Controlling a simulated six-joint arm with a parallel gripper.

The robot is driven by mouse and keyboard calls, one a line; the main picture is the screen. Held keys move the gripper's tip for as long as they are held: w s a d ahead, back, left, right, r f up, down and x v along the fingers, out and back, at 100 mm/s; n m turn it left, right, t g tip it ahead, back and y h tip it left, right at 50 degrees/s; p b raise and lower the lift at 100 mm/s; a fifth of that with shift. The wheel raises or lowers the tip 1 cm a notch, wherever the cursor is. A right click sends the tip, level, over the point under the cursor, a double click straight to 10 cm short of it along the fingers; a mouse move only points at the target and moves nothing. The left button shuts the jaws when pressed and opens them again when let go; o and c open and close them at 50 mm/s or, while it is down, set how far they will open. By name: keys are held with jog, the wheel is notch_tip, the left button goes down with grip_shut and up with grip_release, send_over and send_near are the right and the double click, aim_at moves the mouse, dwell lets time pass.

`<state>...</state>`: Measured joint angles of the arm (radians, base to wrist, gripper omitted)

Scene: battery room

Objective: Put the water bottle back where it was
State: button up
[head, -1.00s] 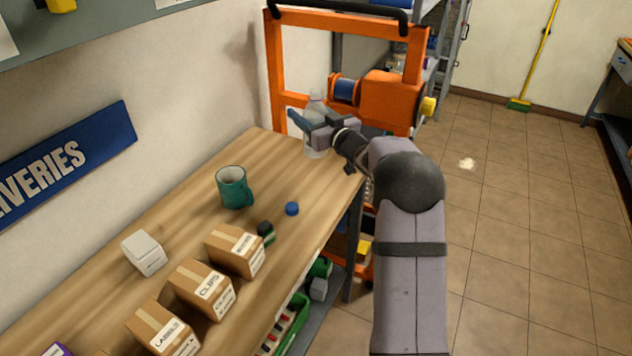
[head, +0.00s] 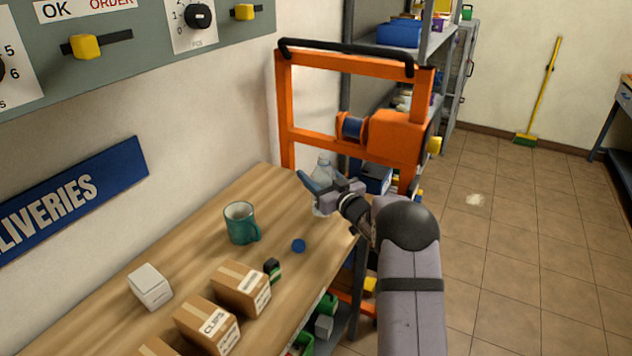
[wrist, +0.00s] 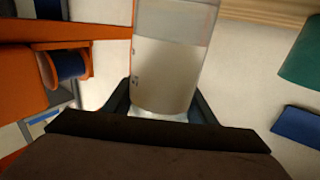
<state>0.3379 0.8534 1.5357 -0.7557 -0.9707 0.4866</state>
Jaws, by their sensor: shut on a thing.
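The water bottle (head: 325,171) is clear with a pale label and stands upright at the far end of the wooden table in the head view. My gripper (head: 322,189) is shut on it from the right side, with one finger showing to its left. In the wrist view the bottle (wrist: 168,60) lies between the two fingers (wrist: 163,105). My gripper hides part of the bottle in the head view. I cannot tell whether its base touches the table or is just above it.
A teal mug (head: 241,224), a blue cap (head: 298,245), a small dark-and-green item (head: 272,268), a white box (head: 150,288) and cardboard boxes (head: 240,288) stand on the table (head: 195,258). An orange frame (head: 283,110) rises behind the bottle. Bare wood lies between mug and bottle.

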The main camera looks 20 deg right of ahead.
jog(key=shift+f, duration=1.25)
jog(key=shift+f, duration=0.15)
jog(key=shift+f, duration=0.1)
jog(key=o, duration=1.3)
